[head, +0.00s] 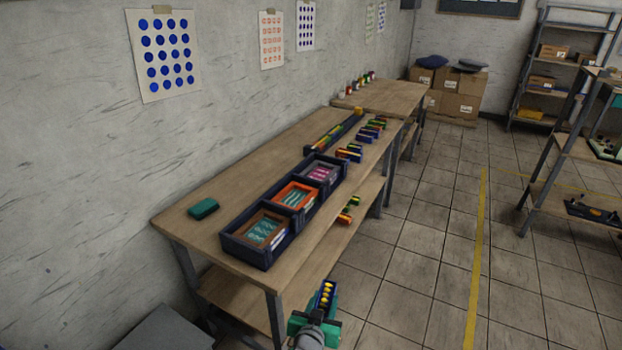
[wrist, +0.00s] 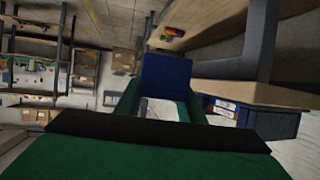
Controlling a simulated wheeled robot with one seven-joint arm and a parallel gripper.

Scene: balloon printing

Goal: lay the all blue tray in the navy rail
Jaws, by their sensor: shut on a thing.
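My gripper (head: 316,318) is low in front of the near table, below its top, with green fingers. It is shut on a small blue tray (head: 323,298), which shows a row of yellow pieces on top in the head view. In the wrist view the tray's plain blue face (wrist: 166,78) shows between the fingers. A long, narrow navy rail (head: 322,143) lies on the table near the wall, with coloured pieces along it and an orange-yellow piece at its far end. Several small blue trays with mixed colours (head: 349,153) stand in a line to its right.
A navy rack (head: 230,247) with three framed screens sits at the table's front. A teal block (head: 203,208) lies left of it. More coloured trays (head: 347,212) lie on the lower shelf (head: 225,290). The tiled floor (head: 420,240) to the right is clear.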

